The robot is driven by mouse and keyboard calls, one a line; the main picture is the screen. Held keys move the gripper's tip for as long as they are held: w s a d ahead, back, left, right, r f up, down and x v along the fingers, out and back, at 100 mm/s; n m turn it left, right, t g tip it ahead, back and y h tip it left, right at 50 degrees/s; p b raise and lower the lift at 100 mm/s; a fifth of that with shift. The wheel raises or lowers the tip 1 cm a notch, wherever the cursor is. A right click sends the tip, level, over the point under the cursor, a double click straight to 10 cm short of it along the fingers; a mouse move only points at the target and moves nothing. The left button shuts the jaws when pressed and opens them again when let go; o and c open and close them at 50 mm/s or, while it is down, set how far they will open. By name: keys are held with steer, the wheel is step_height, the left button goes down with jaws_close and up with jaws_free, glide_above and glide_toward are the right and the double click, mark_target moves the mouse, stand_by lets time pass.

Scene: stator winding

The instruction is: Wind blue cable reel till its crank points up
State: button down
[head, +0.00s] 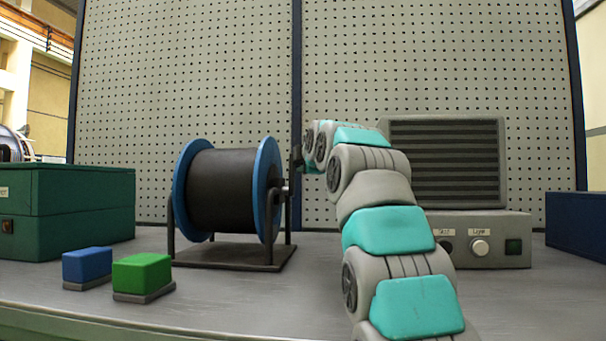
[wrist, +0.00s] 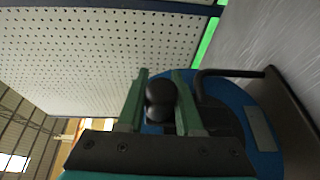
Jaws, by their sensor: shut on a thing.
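The cable reel (head: 222,190) has blue flanges and black cable wound between them. It stands on a dark frame on the bench. Its hub (head: 283,190) shows on the right flange. My gripper (head: 303,160) is at the reel's right side, above hub height, and mostly hidden by my arm. In the wrist view, my green fingers (wrist: 161,75) are shut on the black crank knob (wrist: 158,101), with the blue flange (wrist: 262,120) beside them. The crank arm is largely hidden; the knob end seems above the hub, but I cannot tell its exact angle.
A blue block (head: 87,266) and a green block (head: 142,274) sit at the front left. A green case (head: 68,210) stands behind them. A grey control box (head: 482,240) with a louvred unit (head: 445,160) is behind my arm. A pegboard (head: 190,80) closes the back.

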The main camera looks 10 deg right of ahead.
steer(key=shift+s+r, duration=0.25)
steer(key=shift+r, duration=0.25)
steer(key=c, duration=0.9)
jaws_free()
steer(key=shift+a, duration=0.1)
steer(key=o, duration=0.3)
steer(key=shift+f, duration=0.1)
steer(key=shift+s+f, duration=0.1)
steer(key=shift+s, duration=0.75)
steer(key=s, duration=0.4)
steer(key=s+b, duration=0.1)
steer(key=s, duration=0.1)
steer(key=shift+d+r, duration=0.3)
steer(key=shift+r, duration=0.05)
